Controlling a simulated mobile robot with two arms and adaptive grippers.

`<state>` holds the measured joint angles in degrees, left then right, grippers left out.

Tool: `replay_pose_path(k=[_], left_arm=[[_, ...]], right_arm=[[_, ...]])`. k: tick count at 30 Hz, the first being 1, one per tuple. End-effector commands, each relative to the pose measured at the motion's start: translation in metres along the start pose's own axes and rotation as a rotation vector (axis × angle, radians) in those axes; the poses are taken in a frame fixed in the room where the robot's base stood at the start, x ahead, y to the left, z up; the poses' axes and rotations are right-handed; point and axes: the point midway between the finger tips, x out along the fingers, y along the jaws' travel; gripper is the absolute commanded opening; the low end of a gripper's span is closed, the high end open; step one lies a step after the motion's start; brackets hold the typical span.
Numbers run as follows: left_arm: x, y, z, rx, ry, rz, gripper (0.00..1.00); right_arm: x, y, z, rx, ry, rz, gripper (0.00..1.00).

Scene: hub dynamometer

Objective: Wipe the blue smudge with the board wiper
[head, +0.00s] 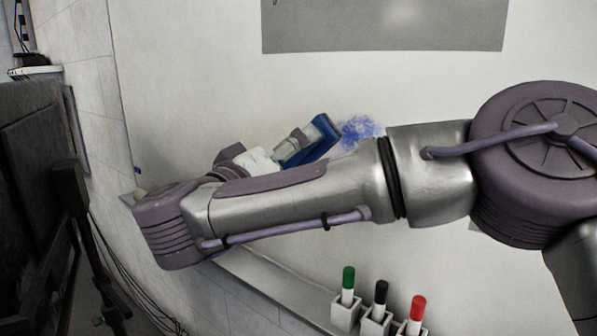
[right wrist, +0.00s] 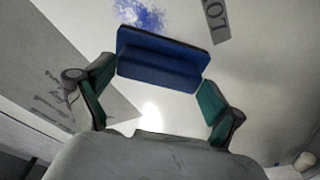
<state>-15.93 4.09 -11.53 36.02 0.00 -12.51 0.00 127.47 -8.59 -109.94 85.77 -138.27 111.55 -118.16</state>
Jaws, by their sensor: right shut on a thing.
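The blue smudge (head: 358,129) is a speckled patch on the whiteboard (head: 200,60), partly hidden below by my right arm. My right gripper (head: 298,150) is shut on the blue board wiper (head: 322,138), which is just left of the smudge in the head view. In the right wrist view the wiper (right wrist: 160,62) sits between the two green-padded fingers, and the smudge (right wrist: 140,14) shows just beyond its far edge. I cannot tell whether the wiper touches the board. My left gripper is not in view.
Below the board, a ledge (head: 262,282) and white holders carry green (head: 348,279), black (head: 380,293) and red (head: 417,308) markers. A grey panel (head: 385,25) is on the board above the smudge. Dark equipment (head: 35,180) stands at left. The board around the smudge looks flat.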

Motion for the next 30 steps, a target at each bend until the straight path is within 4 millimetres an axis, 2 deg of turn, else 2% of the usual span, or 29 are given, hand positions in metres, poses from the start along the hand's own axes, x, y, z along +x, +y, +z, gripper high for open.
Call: replay_pose_path(k=[4,9,13,17,21,24,30], left_arm=[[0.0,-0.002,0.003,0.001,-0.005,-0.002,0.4],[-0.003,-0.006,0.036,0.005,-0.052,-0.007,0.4],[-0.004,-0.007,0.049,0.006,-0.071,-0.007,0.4],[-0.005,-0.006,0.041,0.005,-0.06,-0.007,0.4],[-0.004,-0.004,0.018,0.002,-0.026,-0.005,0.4],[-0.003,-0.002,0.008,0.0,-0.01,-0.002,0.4],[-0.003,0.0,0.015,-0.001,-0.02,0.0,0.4]], right_arm=[[0.008,0.0,0.0,0.001,0.002,0.001,0.65],[0.026,0.001,0.004,0.001,-0.001,0.001,0.65],[0.04,0.001,0.006,0.001,-0.001,0.002,0.65],[0.05,0.001,0.007,0.0,-0.001,0.0,0.65],[0.056,0.001,0.008,0.001,0.001,0.002,0.65],[0.058,0.001,0.008,0.001,0.002,0.002,0.65],[0.058,0.001,0.008,0.001,0.002,0.001,0.65]])
